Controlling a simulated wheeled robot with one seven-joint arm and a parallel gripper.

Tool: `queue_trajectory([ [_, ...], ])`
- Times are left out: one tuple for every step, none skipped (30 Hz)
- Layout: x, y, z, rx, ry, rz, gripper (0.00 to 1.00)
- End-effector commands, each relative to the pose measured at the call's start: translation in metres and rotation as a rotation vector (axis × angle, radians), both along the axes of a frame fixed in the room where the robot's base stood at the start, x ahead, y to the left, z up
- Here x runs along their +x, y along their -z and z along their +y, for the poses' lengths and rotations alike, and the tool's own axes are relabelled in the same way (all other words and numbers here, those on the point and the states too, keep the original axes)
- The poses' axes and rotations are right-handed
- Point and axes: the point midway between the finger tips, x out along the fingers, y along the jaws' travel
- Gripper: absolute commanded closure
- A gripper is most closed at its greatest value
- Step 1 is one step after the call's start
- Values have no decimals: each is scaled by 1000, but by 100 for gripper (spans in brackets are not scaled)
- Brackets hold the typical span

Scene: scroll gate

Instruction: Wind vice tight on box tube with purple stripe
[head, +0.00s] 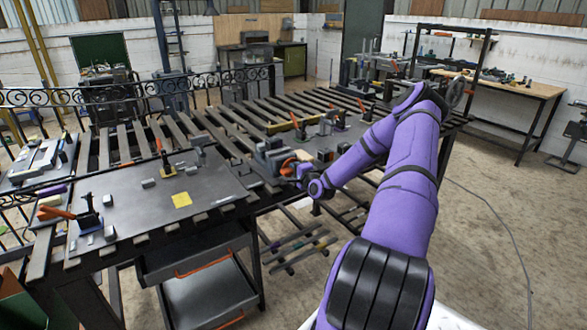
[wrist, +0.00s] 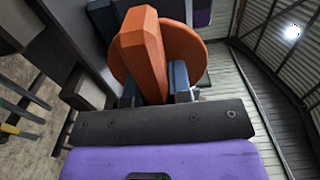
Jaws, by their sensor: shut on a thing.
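The vice (head: 268,155) stands at the right edge of the near dark plate, with an orange handwheel (head: 289,166) facing my arm. My gripper (head: 298,171) is at that wheel. In the wrist view, the orange wheel (wrist: 188,50) fills the top middle, and its thick orange handle (wrist: 142,50) stands between the blue-grey fingers of my gripper (wrist: 155,88), which are shut on it. A purple patch (wrist: 202,14) shows behind the wheel at the top; I cannot tell whether it is the tube's stripe. The vice jaws and any tube between them are hidden.
The near plate (head: 130,205) carries a yellow square (head: 181,200), several grey blocks and upright clamps with orange handles. Several striped bars (head: 295,250) lie on a low rack below the slatted bench. Bare floor (head: 490,230) lies to the right.

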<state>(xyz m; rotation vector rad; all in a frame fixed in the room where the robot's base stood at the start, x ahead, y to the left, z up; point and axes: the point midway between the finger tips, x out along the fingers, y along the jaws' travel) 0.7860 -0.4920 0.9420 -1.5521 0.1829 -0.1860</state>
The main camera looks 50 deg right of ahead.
Motion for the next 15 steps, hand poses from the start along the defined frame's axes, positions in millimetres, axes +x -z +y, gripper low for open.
queue_trajectory([
  [-2, 3, -1, 48, 2, -7, 100],
  [-2, 3, 0, 76, 2, -14, 100],
  [-2, 4, 0, 113, 3, -23, 100],
  [-3, 5, 0, 140, 3, -29, 100],
  [-3, 5, 0, 168, 4, -36, 100],
  [-3, 5, 0, 205, 4, -44, 100],
  [-3, 6, 0, 234, 4, -51, 100],
  [-2, 6, 0, 261, 4, -58, 100],
  [-2, 6, 0, 299, 4, -67, 100],
  [-3, 7, 0, 327, 4, -73, 100],
  [-3, 7, 0, 353, 4, -79, 100],
  [-2, 7, 1, 390, 4, -89, 100],
  [-2, 8, 1, 419, 4, -96, 100],
  [-3, 8, 1, 446, 4, -103, 100],
  [-2, 8, 1, 482, 4, -111, 100],
])
